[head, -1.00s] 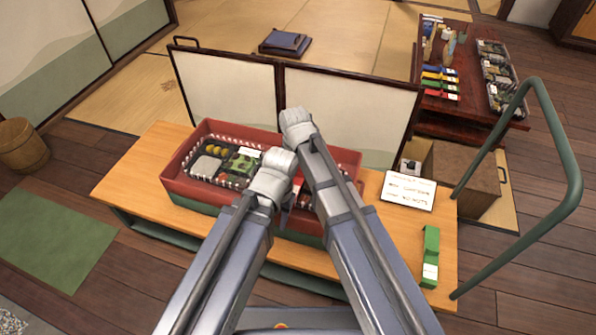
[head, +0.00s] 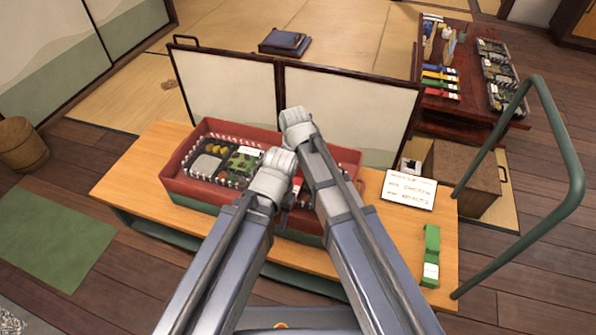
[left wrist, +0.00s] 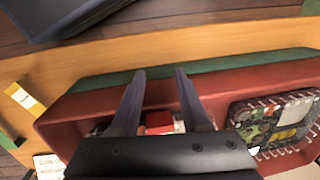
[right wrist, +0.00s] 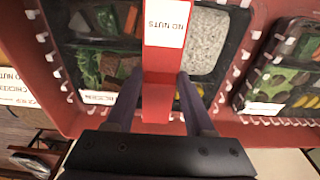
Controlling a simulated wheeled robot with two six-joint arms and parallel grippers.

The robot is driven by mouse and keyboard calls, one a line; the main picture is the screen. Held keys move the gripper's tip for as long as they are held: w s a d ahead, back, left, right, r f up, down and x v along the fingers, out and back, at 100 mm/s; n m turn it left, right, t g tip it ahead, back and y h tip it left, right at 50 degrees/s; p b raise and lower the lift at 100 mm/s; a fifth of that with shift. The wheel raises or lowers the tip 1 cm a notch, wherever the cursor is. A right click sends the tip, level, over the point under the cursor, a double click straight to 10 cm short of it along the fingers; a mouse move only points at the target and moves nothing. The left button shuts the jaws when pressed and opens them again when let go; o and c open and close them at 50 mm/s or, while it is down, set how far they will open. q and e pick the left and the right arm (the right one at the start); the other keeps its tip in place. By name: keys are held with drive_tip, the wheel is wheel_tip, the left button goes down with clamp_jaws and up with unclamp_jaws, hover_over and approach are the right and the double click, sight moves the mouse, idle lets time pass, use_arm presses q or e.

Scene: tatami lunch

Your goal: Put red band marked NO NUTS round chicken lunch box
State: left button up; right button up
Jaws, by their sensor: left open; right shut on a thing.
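In the right wrist view the red band (right wrist: 158,105) with a white NO NUTS label lies across the top of a lunch box (right wrist: 205,45). My right gripper (right wrist: 160,75) is shut on the band, at the crate's wall side of the box. The box's small label (right wrist: 98,97) is too small to read surely. In the left wrist view my left gripper (left wrist: 160,75) is open at the crate's near wall, with part of the red band (left wrist: 158,122) and its white label beyond the fingers.
The red crate (head: 180,180) stands on a wooden bench (head: 130,185); a second lunch box (head: 222,165) is in its left part. A written card (head: 408,190) and a green band (head: 431,250) lie at the right. A low screen (head: 345,110) stands behind.

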drive_tip(key=o, duration=1.1)
drive_tip(key=shift+r+p, duration=4.05)
